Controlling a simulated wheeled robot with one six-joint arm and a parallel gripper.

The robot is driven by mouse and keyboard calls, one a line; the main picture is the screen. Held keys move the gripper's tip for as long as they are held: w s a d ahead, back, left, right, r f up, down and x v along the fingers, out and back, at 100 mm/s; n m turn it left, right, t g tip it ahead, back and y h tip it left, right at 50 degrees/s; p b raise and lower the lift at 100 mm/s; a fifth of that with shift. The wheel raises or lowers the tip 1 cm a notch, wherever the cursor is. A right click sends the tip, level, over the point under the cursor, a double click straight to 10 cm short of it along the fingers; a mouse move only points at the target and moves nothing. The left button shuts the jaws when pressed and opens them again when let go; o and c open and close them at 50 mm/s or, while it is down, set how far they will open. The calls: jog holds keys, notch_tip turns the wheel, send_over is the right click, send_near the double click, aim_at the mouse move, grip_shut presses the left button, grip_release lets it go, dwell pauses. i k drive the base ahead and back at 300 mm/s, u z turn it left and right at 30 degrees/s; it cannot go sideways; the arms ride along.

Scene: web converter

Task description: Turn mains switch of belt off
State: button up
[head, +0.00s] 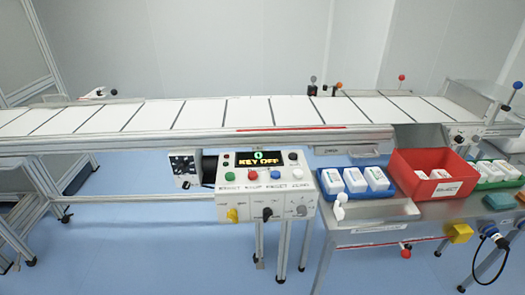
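The belt (200,113) runs across the view as a long white conveyor with dark cross bars. A white control box (262,185) is mounted at its front edge, with a display (258,160) reading "KEY OFF" below a green "0". On the box's lower face are a yellow switch (233,215), a black rotary switch (267,213) and a grey knob (301,210). Their labels are too small to read, so I cannot tell which is the mains switch or its setting. My gripper is not in view.
The blue floor before the control box is clear.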

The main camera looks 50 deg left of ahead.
aim_at(186, 186)
jog(key=u, duration=2.4)
jog(key=k, duration=1.3)
jog(key=z, duration=0.75)
jog(key=i, duration=1.25)
jog(key=u, duration=0.6)
jog(key=i, duration=0.6)
jog(key=u, duration=0.6)
